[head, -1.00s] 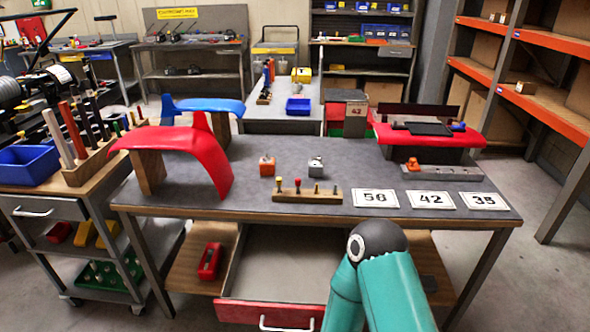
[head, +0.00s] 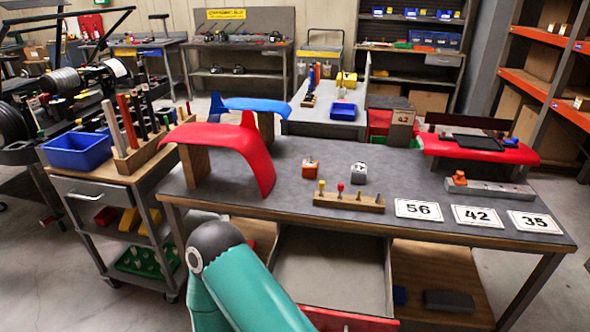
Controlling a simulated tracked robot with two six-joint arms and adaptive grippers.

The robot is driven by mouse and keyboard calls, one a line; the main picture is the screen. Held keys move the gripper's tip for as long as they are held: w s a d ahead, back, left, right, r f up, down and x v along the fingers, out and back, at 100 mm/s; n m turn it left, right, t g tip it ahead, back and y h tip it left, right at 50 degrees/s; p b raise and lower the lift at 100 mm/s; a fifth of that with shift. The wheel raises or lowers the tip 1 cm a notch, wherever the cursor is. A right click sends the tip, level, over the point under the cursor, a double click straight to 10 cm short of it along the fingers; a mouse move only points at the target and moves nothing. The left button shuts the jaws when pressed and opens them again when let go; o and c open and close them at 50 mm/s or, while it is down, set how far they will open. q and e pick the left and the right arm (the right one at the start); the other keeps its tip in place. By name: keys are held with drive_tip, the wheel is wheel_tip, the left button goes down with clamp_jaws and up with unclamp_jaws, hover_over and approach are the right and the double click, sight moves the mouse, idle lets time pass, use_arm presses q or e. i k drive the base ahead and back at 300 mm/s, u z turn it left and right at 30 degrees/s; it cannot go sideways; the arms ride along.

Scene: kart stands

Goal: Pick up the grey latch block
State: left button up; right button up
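A small grey block (head: 358,172) with a small raised top stands on the grey tabletop (head: 300,215), behind the wooden strip with pegs (head: 349,202). It looks like the grey latch block. An orange block (head: 310,168) stands to its left, apart from it. One of my teal arm links with a dark rounded joint shows at the bottom, in front of the table and well short of the block. Neither of my grippers is in view.
A red fender (head: 235,150) on a wooden stand is left on the table. Number cards (head: 418,210) lie at the right front. An open drawer (head: 335,270) juts out below. A tool cart (head: 100,190) stands at left. Tabletop around the grey block is mostly clear.

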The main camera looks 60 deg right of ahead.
sight(356, 176)
drive_tip(key=u, duration=0.2)
drive_tip(key=k, duration=2.4)
drive_tip(key=z, duration=1)
drive_tip(key=i, duration=0.85)
drive_tip(key=z, duration=0.05)
